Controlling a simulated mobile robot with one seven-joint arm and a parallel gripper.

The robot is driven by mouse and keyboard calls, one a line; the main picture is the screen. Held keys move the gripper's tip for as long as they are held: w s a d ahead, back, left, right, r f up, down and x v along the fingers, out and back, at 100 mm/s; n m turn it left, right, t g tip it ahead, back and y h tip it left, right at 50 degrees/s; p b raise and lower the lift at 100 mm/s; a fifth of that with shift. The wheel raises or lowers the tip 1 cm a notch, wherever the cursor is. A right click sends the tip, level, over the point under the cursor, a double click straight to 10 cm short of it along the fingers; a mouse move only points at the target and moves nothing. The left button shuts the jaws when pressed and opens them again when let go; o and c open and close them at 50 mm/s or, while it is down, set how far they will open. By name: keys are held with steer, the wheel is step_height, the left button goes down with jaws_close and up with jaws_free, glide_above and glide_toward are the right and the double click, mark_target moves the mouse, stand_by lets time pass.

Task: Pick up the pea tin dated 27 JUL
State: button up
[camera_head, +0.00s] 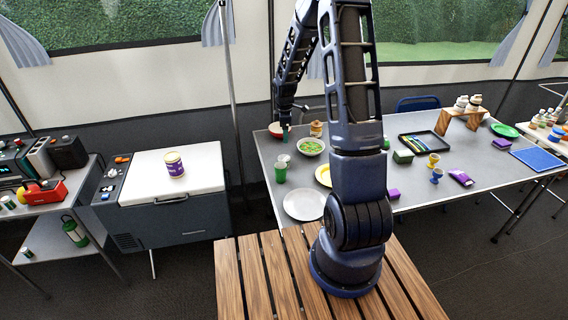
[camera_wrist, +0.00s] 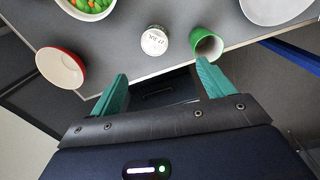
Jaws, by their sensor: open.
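A small tin (camera_wrist: 154,41) with a pale lid stands near the table edge in the wrist view. Dark print on its lid appears to read 27 JUL, though it is small and tilted. The tin also shows in the head view (camera_head: 284,159), just behind the green cup (camera_head: 280,174). My gripper (camera_wrist: 163,85) is open and empty, its teal fingers apart and pointing towards the table edge. The tin lies beyond the fingertips, not between them. In the head view my gripper (camera_head: 285,129) hangs over the left part of the table.
The green cup (camera_wrist: 207,46) stands close to the tin's right in the wrist view. A red bowl (camera_wrist: 57,68) is to the left, with a vegetable bowl (camera_wrist: 88,6) behind. A white plate (camera_head: 304,204) lies near the front. A cool box (camera_head: 172,185) stands left of the table.

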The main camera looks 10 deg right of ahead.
steer(key=n, duration=0.2)
glide_toward(284, 158)
steer(key=shift+w+a, duration=0.2)
steer(key=shift+a, duration=0.05)
step_height(284, 158, down, 5)
steer(key=shift+f, duration=0.2)
steer(key=shift+w+d+f, duration=0.1)
steer(key=shift+d+f, duration=0.1)
steer(key=shift+f, duration=1.1)
steer(key=shift+d+f, duration=0.2)
steer(key=shift+f, duration=1.15)
steer(key=c, duration=1.2)
steer(key=shift+o, duration=0.2)
steer(key=shift+r, duration=0.15)
